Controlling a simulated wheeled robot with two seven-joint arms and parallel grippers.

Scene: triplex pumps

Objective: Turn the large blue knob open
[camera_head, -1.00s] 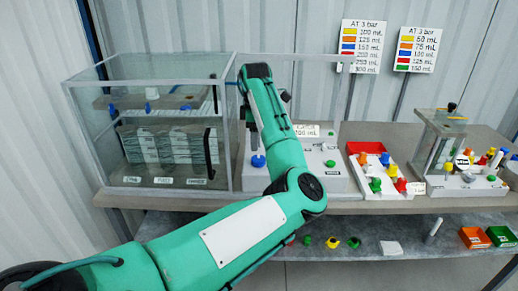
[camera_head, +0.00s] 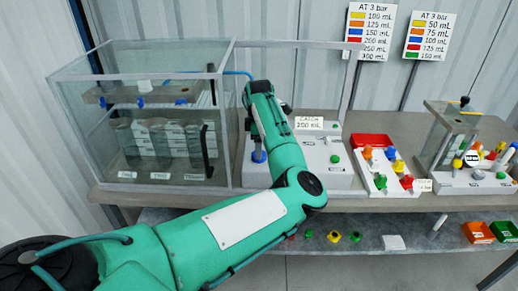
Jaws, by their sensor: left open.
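The large blue knob (camera_head: 259,156) is on the white pump unit (camera_head: 318,178), at its left side. My green left arm crosses in front of the unit and hides part of the knob's right side. My left gripper (camera_head: 252,124) is open, just above the knob and mostly hidden behind my own arm links. I cannot tell whether it touches the knob. My right gripper is out of view.
A clear glass tank (camera_head: 75,120) stands close left of the knob. A small green knob (camera_head: 335,159) and a sign (camera_head: 309,123) are on the unit. A red tray (camera_head: 371,140) and a white block with coloured knobs (camera_head: 380,185) stand to the right. A shelf lies below.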

